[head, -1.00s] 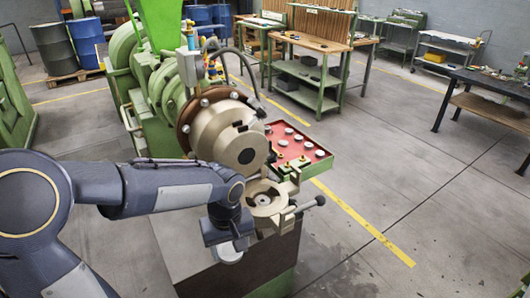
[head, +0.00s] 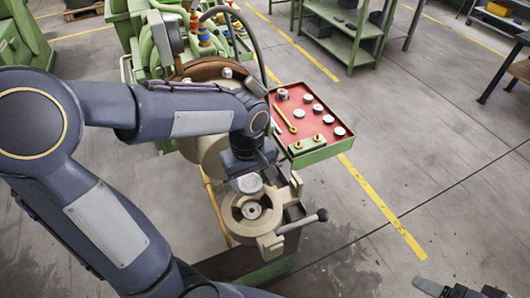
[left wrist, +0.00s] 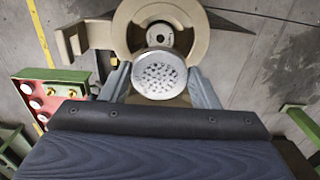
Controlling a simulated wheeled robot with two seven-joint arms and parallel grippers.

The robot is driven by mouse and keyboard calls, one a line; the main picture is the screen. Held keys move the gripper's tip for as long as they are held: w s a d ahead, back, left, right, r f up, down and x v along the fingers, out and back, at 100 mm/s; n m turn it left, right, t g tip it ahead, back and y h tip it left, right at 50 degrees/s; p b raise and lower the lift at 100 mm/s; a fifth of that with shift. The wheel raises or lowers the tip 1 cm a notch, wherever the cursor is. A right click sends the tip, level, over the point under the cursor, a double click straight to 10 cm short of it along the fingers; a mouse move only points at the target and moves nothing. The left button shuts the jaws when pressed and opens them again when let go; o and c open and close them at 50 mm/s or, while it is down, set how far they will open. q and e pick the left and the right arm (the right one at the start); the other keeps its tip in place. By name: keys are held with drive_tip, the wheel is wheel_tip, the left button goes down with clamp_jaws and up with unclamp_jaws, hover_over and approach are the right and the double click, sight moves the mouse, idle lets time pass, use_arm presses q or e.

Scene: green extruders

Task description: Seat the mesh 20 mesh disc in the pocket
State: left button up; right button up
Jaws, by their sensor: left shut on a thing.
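A round pale metal mesh disc (head: 249,184), its face full of small holes in the left wrist view (left wrist: 160,74), is held between the fingers of my left gripper (left wrist: 160,80). In the head view my left gripper (head: 247,177) is at the far side of the beige ring-shaped holder. The round pocket (head: 252,210) lies in this holder, with a small holed centre showing. The disc overlaps the holder's rim in both views and appears above it; the exact height cannot be told. A dark part at the bottom right edge, likely my right gripper (head: 458,290), is mostly cut off.
A red tray (head: 311,98) with green sides holds several round discs and brass parts right of the holder. A lever handle with a dark knob (head: 322,214) sticks out right of the holder. The extruder stands behind my left arm.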

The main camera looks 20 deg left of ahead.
use_arm(q)
drive_tip(key=shift+s, duration=0.1)
drive_tip(key=shift+f+b, duration=0.25)
drive_tip(key=shift+b, duration=0.1)
drive_tip(key=b, duration=0.7)
hover_over(253, 212)
wheel_tip(253, 212, down, 9)
drive_tip(key=shift+a+r, duration=0.15)
idle(0.4)
drive_tip(key=shift+b, duration=0.3)
idle(0.4)
drive_tip(key=shift+f+b, duration=0.35)
drive_tip(key=shift+f, duration=0.15)
drive_tip(key=shift+f, duration=0.2)
drive_tip(key=shift+f+b, duration=0.25)
drive_tip(key=shift+b, duration=0.2)
